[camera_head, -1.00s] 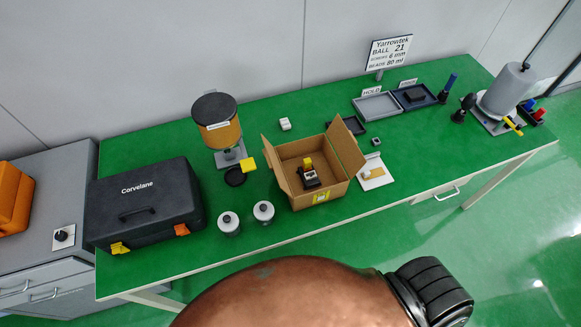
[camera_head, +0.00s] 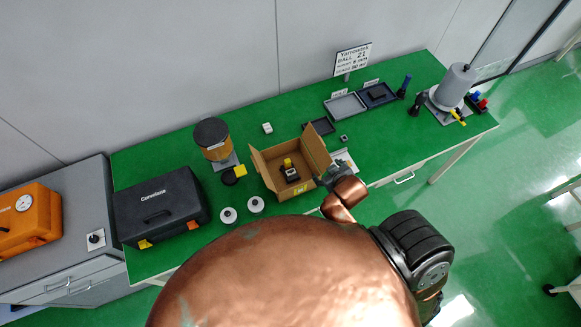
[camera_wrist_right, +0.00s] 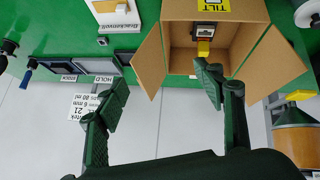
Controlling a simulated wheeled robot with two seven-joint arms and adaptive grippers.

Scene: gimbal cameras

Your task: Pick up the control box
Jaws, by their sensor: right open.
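A small black device with a yellow top and a pale face, likely the control box (camera_head: 289,171), sits inside an open cardboard carton (camera_head: 283,190) on the green table. In the right wrist view the device (camera_wrist_right: 208,31) shows against the carton's inside, with its yellow part toward my fingers. My right gripper (camera_head: 337,172) is at the carton's right side in the head view. Its fingers (camera_wrist_right: 163,88) are open and apart, with nothing between them. One finger overlaps the carton's opening in the wrist view; the distance is unclear. My left gripper is not in view.
The carton's flaps stand open. Two white-topped jars (camera_head: 228,215) stand left of it, near a black case (camera_head: 160,205). A dispenser (camera_head: 212,140) stands behind left. Trays (camera_head: 345,106) and a grey cylinder device (camera_head: 455,85) are to the right. A white card lies beside the carton.

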